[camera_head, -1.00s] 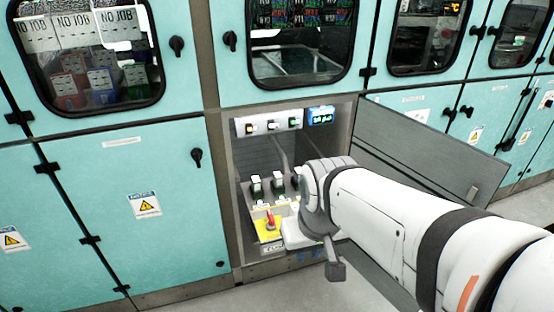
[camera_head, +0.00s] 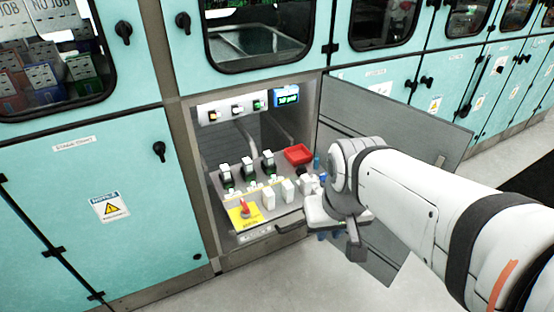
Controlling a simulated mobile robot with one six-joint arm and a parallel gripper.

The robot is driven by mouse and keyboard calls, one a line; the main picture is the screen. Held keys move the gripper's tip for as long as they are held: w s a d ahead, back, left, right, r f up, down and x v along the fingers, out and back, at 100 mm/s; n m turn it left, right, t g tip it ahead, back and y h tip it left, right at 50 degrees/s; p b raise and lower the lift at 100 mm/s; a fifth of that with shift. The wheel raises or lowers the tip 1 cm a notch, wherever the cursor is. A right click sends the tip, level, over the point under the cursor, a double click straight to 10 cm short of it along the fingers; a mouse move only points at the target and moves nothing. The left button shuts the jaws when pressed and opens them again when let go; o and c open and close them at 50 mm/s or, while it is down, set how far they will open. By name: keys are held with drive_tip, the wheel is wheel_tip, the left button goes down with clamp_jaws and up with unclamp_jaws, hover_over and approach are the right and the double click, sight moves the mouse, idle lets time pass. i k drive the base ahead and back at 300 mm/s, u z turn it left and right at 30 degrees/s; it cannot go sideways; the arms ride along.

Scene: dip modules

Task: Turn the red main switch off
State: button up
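The red main switch (camera_head: 244,208) is a red handle on a yellow plate (camera_head: 238,217), at the front left of the slanted panel in the open cabinet bay. The handle stands roughly upright in the picture. My gripper (camera_head: 330,228) is at the end of my white arm, to the right of the switch and apart from it, by the panel's right front corner. My wrist hides most of its fingers, so I cannot see whether it is open or shut.
Several dark-and-white switch modules (camera_head: 248,168) and white blocks (camera_head: 268,198) stand on the panel. A red tray (camera_head: 298,154) sits at its back right. A small display (camera_head: 287,95) is above. The open grey door (camera_head: 400,140) lies behind my arm. Floor in front is clear.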

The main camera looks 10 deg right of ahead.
sight(246, 209)
drive_tip(key=z, duration=0.8)
drive_tip(key=k, duration=1.3)
drive_tip(key=u, duration=0.75)
drive_tip(key=i, duration=1)
drive_tip(key=u, duration=0.1)
